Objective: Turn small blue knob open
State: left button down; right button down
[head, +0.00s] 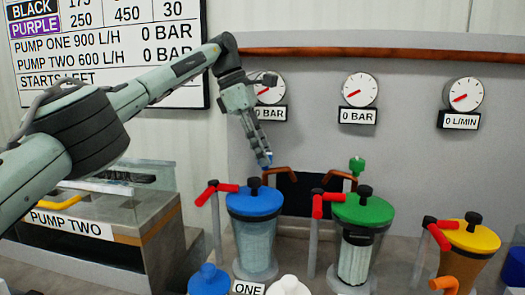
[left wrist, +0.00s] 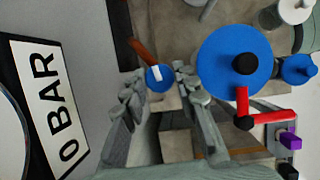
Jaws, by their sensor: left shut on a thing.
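The small blue knob (left wrist: 159,77) with a white mark sits between the two fingertips of my left gripper (left wrist: 158,84) in the left wrist view. In the head view, my left gripper (head: 263,158) points down in front of the wall panel, below the left gauge. A bit of the blue knob (head: 268,155) shows at its fingertips. The gripper is shut on the knob; the contact itself is partly hidden. The small green knob (head: 357,165) stands free to the right. My right gripper is not in view.
Below stand canisters with a blue lid (head: 255,202), a green lid (head: 363,210) and a yellow lid (head: 470,237), with red handles beside them. Three gauges line the wall, the middle one (head: 360,90) above a "0 BAR" label. A brown rail (head: 400,53) runs above.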

pick_arm(q)
jog(key=shift+r+m, duration=0.1)
jog(key=shift+m, duration=0.3)
dwell(0.5)
jog(key=c, duration=1.2)
grip_release()
